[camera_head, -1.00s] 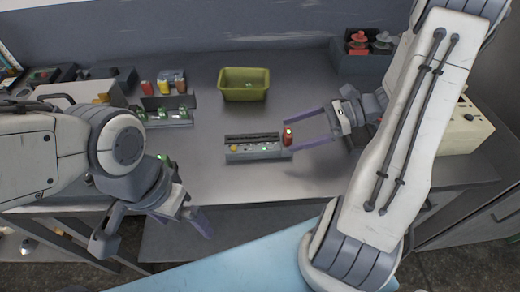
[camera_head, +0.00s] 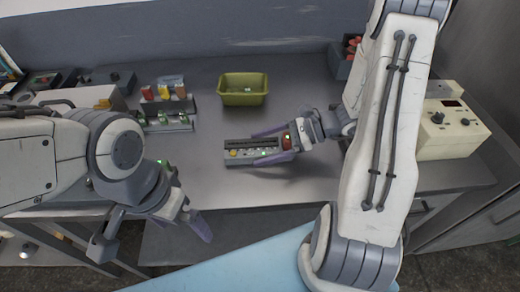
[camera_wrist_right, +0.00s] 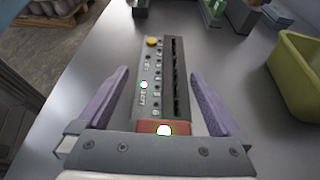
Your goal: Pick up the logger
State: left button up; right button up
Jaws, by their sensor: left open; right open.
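The logger looks to be the grey, flat device (camera_head: 240,151) with a yellow knob, small lights, a slotted strip and a red end, lying on the grey table. My right gripper (camera_head: 259,147) is open, with its purple fingers on either side of the device's right part. In the right wrist view the device (camera_wrist_right: 152,85) lies between the spread fingers (camera_wrist_right: 160,74), with gaps visible on both sides and its red end close to the palm. My left gripper (camera_head: 196,221) hangs near the table's front edge, away from the device, and looks empty.
A green bin (camera_head: 243,90) stands behind the device. A rack (camera_head: 168,125) with small green-marked items is at the left, with coloured jars behind it. A cream box (camera_head: 450,130) with knobs stands at the right. The table between them is mostly clear.

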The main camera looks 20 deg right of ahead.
jog(key=c, duration=1.5)
grip_shut()
jog(key=shift+r, duration=0.15)
